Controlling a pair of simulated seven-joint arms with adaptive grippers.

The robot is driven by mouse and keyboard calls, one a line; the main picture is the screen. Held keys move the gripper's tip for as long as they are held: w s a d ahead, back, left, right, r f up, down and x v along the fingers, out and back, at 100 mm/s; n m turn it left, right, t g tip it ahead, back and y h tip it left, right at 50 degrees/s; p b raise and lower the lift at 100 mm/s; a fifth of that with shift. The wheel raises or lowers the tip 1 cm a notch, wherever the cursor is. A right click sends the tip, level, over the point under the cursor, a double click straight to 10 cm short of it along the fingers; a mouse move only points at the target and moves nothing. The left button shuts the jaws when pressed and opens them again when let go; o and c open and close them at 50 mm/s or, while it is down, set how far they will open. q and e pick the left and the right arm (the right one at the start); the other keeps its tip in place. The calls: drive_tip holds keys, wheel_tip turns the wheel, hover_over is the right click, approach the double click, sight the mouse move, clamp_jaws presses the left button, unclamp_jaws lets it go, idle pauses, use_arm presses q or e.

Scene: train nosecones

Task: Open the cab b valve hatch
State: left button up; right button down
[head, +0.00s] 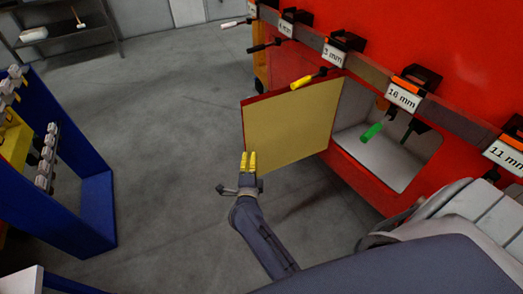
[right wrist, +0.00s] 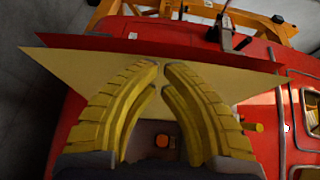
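The valve hatch is a panel with a yellow inner face and a red edge (head: 290,125). It stands swung out from the red cab side, beside a square opening (head: 362,145) with a pale interior. In the right wrist view the yellow panel (right wrist: 255,82) spreads behind and beside the fingers. My right gripper (head: 249,156) is at the panel's lower left edge, its yellow fingers close together. In the right wrist view its fingertips (right wrist: 163,66) nearly meet; I cannot tell whether they touch the panel. My left gripper is not in view.
A rail with size labels such as 16 mm (head: 403,93) runs along the red cab (head: 430,40), holding tools with coloured handles. A blue rack (head: 98,205) stands at left. The grey floor (head: 170,130) between is clear.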

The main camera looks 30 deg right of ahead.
drive_tip(key=f+v, duration=0.1)
drive_tip(key=v, duration=0.8)
drive_tip(key=s+a+f+n+y, duration=0.1)
drive_tip(key=a+f+n+y, duration=0.25)
drive_tip(key=f+n, duration=0.4)
drive_tip(key=s+a+f+n+y, duration=0.1)
drive_tip(key=a+f+n+y, duration=0.3)
drive_tip(key=f, duration=0.7)
drive_tip(key=s+f+n+g+y, duration=0.15)
drive_tip(key=s+f+n, duration=0.3)
drive_tip(key=f, duration=0.45)
drive_tip(key=s+f+n+g+y, duration=0.1)
drive_tip(key=s+f+n+g, duration=0.25)
drive_tip(key=s+f, duration=0.4)
drive_tip(key=s+d+f+n+g, duration=0.2)
drive_tip(key=s+f, duration=0.4)
drive_tip(key=s, duration=0.4)
drive_tip(key=s+d+f+n+g+h, duration=0.1)
drive_tip(key=s+d+f+n+g, duration=0.2)
drive_tip(key=s+d+f, duration=0.4)
drive_tip(key=s+d+f+n+g, duration=0.2)
drive_tip(key=s+d+f, duration=0.3)
drive_tip(key=s, duration=0.7)
wheel_tip(320, 180, down, 2)
drive_tip(key=shift+s+d+f+g+h, duration=0.15)
drive_tip(key=shift+s+f+g+h, duration=0.2)
drive_tip(key=shift+g, duration=0.55)
drive_tip(key=shift+s+r, duration=0.1)
